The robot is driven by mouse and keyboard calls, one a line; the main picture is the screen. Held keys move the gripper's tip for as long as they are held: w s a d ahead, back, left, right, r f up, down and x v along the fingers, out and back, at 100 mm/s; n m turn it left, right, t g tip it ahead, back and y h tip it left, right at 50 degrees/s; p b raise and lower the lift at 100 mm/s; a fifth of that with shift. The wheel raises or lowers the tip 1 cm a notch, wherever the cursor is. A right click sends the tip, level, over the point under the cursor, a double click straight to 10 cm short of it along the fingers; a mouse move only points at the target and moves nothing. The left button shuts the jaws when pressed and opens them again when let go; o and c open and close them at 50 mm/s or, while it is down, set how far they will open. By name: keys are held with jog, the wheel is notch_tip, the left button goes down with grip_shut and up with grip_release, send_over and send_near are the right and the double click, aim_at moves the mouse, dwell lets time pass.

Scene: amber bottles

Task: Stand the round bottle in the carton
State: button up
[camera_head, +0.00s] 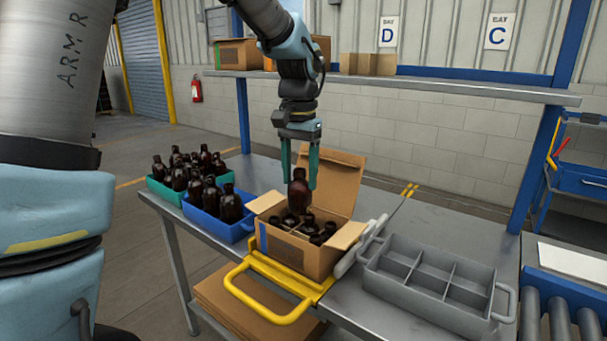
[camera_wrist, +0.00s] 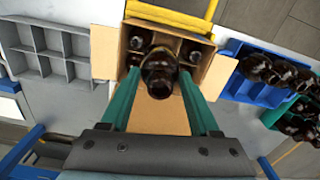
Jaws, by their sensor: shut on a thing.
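My gripper (camera_head: 304,172) points down above the open carton (camera_head: 281,251), shut on a round amber bottle (camera_head: 298,194). The bottle looks upright, with its lower part just over or inside the carton's mouth; its exact depth I cannot tell. In the wrist view the held bottle (camera_wrist: 159,76) sits between the green fingers, with the carton (camera_wrist: 118,58) behind it. Several other dark bottles (camera_head: 309,218) stand inside the carton. The carton's floor and any free cell under the held bottle are hidden.
A blue bin (camera_head: 219,231) and a green bin (camera_head: 160,186), both with several amber bottles, stand left of the carton. A grey divided tray (camera_head: 425,278) is empty on the right. A yellow handle frame (camera_head: 268,321) is at the carton's front. The carton's back flap (camera_head: 333,183) stands up.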

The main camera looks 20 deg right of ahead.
aim_at(294, 187)
jog(key=shift+w+a+n, duration=0.4)
jog(key=shift+a+n, duration=0.1)
jog(key=shift+a+f+b, duration=0.1)
jog(key=shift+f+b, duration=0.25)
jog(key=shift+b, duration=0.1)
notch_tip(294, 187, down, 3)
jog(key=b, duration=0.2)
jog(key=shift+w+b, duration=0.1)
jog(key=shift+b, duration=0.3)
notch_tip(294, 187, down, 8)
jog(key=b, duration=0.4)
jog(key=shift+f+b, duration=0.4)
jog(key=shift+f+b, duration=0.4)
jog(key=shift+f, duration=0.45)
jog(key=o, duration=1.5)
jog(key=shift+r, duration=0.15)
notch_tip(294, 187, up, 11)
jog(key=shift+f+b, duration=0.15)
jog(key=shift+b, duration=0.15)
